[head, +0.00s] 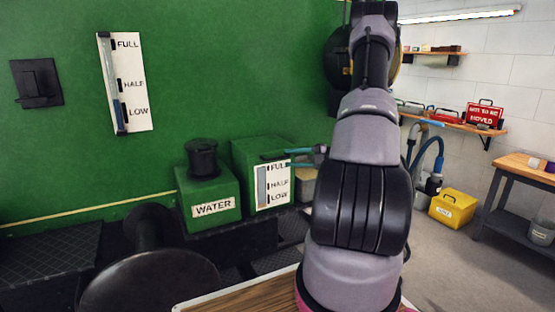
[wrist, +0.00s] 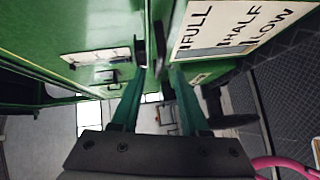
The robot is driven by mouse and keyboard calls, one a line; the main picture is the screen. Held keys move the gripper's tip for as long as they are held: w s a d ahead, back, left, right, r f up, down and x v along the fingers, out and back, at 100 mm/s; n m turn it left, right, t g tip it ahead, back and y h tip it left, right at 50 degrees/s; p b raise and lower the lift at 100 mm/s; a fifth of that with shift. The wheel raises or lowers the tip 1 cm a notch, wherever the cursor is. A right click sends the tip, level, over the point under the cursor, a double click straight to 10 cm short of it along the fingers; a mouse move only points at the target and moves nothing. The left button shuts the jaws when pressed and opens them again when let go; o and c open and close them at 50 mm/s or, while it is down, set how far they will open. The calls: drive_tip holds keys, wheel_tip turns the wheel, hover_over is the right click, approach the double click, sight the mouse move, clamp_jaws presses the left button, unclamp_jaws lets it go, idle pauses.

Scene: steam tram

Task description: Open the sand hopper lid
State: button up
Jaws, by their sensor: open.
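The sand hopper appears to be the green box (head: 258,150) with a white FULL, HALF, LOW gauge plate, right of the WATER box. Its lid looks shut. A dark bar (head: 272,157) sticks out at its top front edge, and a dark piece also shows between my fingers in the wrist view (wrist: 159,50). My gripper (head: 288,157) has teal fingers, apart and at the hopper's upper front edge. In the wrist view my gripper (wrist: 159,76) straddles the dark piece; I cannot tell whether either finger touches it. The gauge plate (wrist: 235,25) is close on the right.
The green WATER box (head: 208,205) with a black cap stands left of the hopper. A tall green wall (head: 220,80) with a level gauge (head: 125,82) rises behind. A round black seat-like disc (head: 150,285) is in front. A workbench (head: 528,170) and yellow box (head: 453,207) are at right.

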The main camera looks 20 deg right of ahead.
sight(281, 158)
drive_tip(key=shift+x, duration=2.6)
clamp_jaws()
